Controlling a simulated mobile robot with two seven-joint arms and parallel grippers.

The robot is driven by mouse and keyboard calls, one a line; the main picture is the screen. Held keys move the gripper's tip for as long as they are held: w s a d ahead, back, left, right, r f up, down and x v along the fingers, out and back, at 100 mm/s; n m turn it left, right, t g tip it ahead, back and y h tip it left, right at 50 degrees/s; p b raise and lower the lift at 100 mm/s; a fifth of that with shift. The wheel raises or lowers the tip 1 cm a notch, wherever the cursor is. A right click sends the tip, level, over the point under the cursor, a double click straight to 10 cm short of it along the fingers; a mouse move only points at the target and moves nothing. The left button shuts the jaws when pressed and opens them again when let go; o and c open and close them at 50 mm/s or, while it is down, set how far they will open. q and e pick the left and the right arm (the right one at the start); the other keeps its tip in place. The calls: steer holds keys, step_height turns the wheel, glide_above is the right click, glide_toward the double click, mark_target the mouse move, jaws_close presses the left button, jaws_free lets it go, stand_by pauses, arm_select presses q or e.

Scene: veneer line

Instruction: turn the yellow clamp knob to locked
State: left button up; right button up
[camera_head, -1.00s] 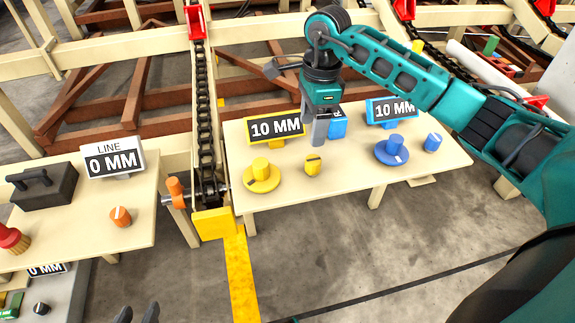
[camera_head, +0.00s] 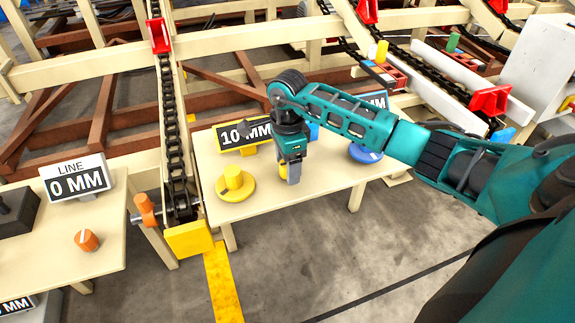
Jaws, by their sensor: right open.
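A small yellow knob (camera_head: 282,171) stands on the cream table, mostly hidden behind my right gripper. A larger yellow dial on a round yellow disc (camera_head: 236,186) sits to its left. My right gripper (camera_head: 292,177) points down, with its grey fingers over and in front of the small knob. The jaws are open, and I cannot tell whether the fingers touch the knob or straddle it. My left gripper is out of view.
A yellow-framed "10 MM" display (camera_head: 241,134) stands behind the dial. A blue disc dial (camera_head: 366,153) is to the right, partly behind my arm. A chain rail (camera_head: 174,120) and an orange handle (camera_head: 146,210) lie left of the table (camera_head: 235,210). An orange knob (camera_head: 87,240) sits on the left table.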

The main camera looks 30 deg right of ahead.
steer(key=c, duration=1.1)
steer(key=shift+o, duration=0.2)
